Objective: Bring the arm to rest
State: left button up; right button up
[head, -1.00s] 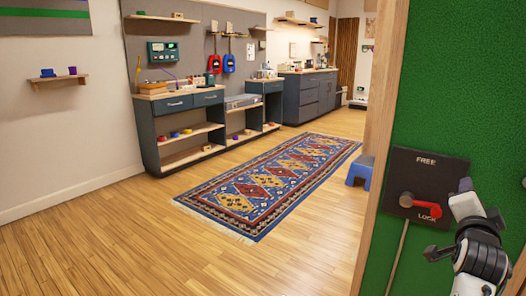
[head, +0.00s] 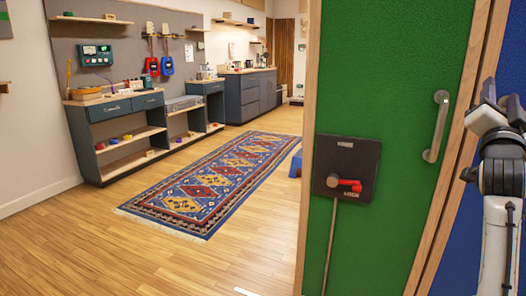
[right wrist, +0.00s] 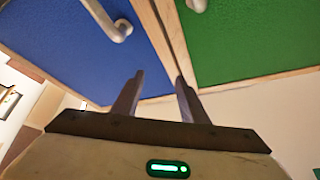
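My right arm comes up at the right edge of the head view, with its gripper (head: 502,99) raised in front of the blue panel and to the right of the green door (head: 400,100). In the right wrist view the two fingers of this gripper (right wrist: 160,80) stand apart with nothing between them, so it is open and empty. A dark square plate with a red lever (head: 350,184) is on the green door, well to the left of the gripper. The lever's handle points right, near the lower label. My left gripper is not in view.
The green door has a grey handle (head: 435,125), and a wooden frame edge stands close beside my arm. The blue panel (right wrist: 75,50) with its own handle (right wrist: 108,22) is near the gripper. Wood floor and a patterned rug (head: 215,185) lie open to the left.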

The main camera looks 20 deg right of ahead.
notch_tip(320, 180, up, 4)
jog(key=s+n+t, duration=0.1)
jog(key=s, duration=0.1)
jog(key=w+a+f+n+t+y, duration=0.3)
jog(key=w+a+f+n+y, duration=0.2)
jog(key=w+a+f+n, duration=0.3)
jog(key=w+a+f+n+t+y, duration=0.2)
jog(key=w+a+f+n+y, duration=0.3)
jog(key=f, duration=0.6)
jog(key=s+a+f+n+g+y, duration=0.1)
jog(key=a+f+n+y, duration=0.2)
jog(key=a+f, duration=0.6)
jog(key=a+f+n+g+y, duration=0.1)
jog(key=a+f+n+y, duration=0.35)
jog(key=f, duration=0.85)
jog(key=s+a+f+n+g+y, duration=0.3)
jog(key=s+a+f+g+y, duration=0.4)
jog(key=s+a+f, duration=1.5)
jog(key=a+r+m+h, duration=0.1)
jog(key=a+m, duration=0.4)
pick_arm(q)
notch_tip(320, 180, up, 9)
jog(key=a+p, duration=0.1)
jog(key=p, duration=1.4)
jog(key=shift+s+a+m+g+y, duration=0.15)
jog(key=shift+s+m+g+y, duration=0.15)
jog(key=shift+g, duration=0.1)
pick_arm(e)
notch_tip(320, 180, up, 9)
jog(key=d+n+h, duration=0.1)
